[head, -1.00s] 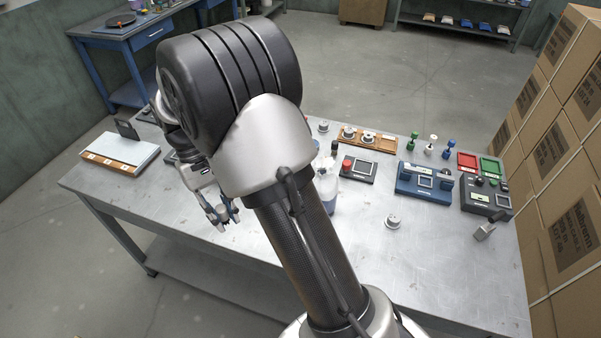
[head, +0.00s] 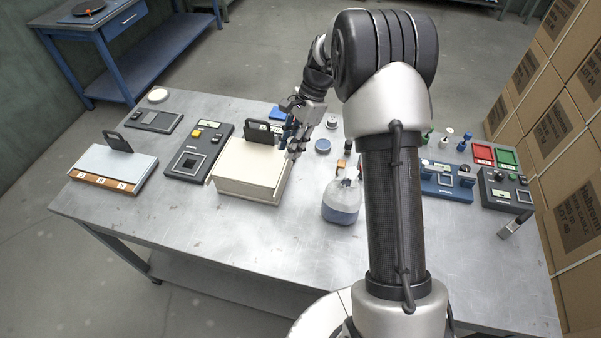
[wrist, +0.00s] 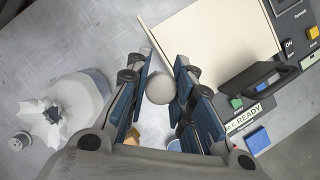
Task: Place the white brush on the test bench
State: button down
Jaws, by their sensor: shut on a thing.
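My gripper (head: 296,142) points down over the right end of a cream box (head: 238,186) with a black handle on the bench (head: 285,255). In the wrist view my gripper (wrist: 157,74) has a pale, round-ended thing between its fingers, which looks like the end of the white brush (wrist: 160,89); its rest is hidden. The head view does not show the held thing clearly. The cream box also shows beyond the fingertips in the wrist view (wrist: 215,42).
A dark device (head: 197,155) and a pale box with a black handle (head: 112,165) lie to the left. The front of the bench is mostly clear.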

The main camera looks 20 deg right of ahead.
jog(key=w+d+r+m+t+h+p, duration=0.15)
jog(key=w+d+m+t, duration=0.35)
jog(key=w+d+m, duration=0.7)
jog(key=a+f+m+b, duration=0.1)
jog(key=f, duration=0.5)
jog(key=s+a+f+b, duration=0.1)
jog(key=f+b, duration=0.1)
jog(key=f, duration=0.5)
jog(key=s+a+f+m+b, duration=0.1)
jog(key=f, duration=0.5)
jog(key=shift+s+a+f+m+h, duration=0.2)
jog(key=shift+s+f+m+h, duration=0.05)
jog(key=shift+f+m+h, duration=0.1)
jog(key=shift+r, duration=0.1)
jog(key=shift+s, duration=0.1)
jog(key=c, duration=1.8)
grip_release()
jog(key=shift+f+b, duration=0.2)
jog(key=shift+b, duration=0.1)
jog(key=shift+c, duration=0.2)
jog(key=shift+o, duration=0.8)
